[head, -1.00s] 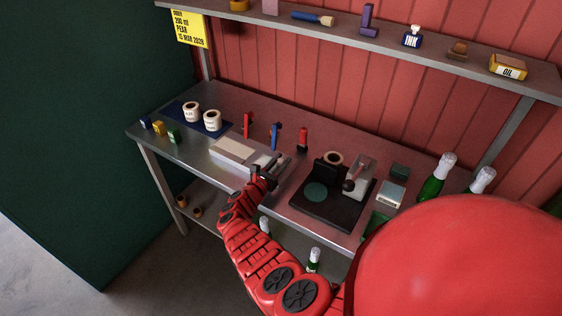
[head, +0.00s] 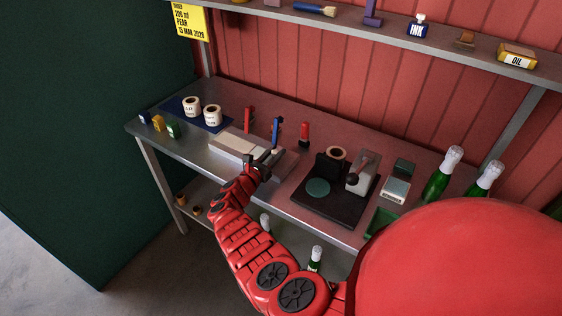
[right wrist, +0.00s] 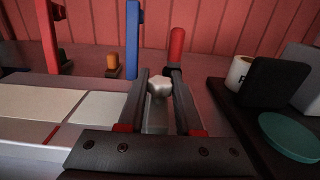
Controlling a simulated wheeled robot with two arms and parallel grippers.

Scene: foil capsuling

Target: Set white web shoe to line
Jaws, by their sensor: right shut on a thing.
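A low pale bench fixture (head: 228,141) lies on the metal table; in the right wrist view its cream top (right wrist: 35,103) and a white block (right wrist: 97,108) show left of my fingers. A short red line (right wrist: 51,136) marks its front face below the white block. My right gripper (head: 262,164) is at the fixture's right end. In the right wrist view my right gripper (right wrist: 159,95) is shut on a grey faceted knob (right wrist: 160,86). I cannot tell how the knob joins the white block, as my fingers hide the part below. My left gripper is out of view.
Red (head: 249,121), blue (head: 276,134) and red-capped (head: 304,133) upright tools stand close behind the fixture. A black press base (head: 335,205) stands to the right. White rolls (head: 212,116) lie on a blue mat at the left. Green bottles (head: 441,175) stand far right.

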